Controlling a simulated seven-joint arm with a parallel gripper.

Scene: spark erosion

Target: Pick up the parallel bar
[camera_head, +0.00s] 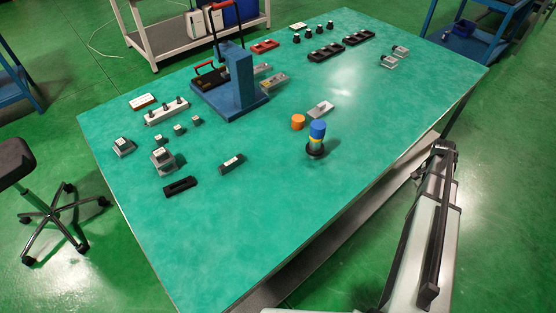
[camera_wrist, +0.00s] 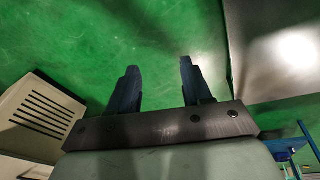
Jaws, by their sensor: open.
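I cannot tell for certain which piece is the parallel bar. One candidate is a short dark bar with a pale top (camera_head: 231,163), lying on the near left-middle of the green table (camera_head: 255,225). Another is a black slotted piece (camera_head: 180,187) to its left, which looks more like a holder. My gripper (camera_wrist: 158,68) shows in the wrist view with its two dark fingers apart and nothing between them. Green floor lies beyond the fingers, and no bar shows there. In the head view my arm is at the right, off the table's edge, and the fingers cannot be made out.
A blue press-like stand (camera_head: 238,85) rises at the table's back left. Small blocks (camera_head: 163,160) cluster at left; black trays (camera_head: 326,53) lie at the back. The near table is clear.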

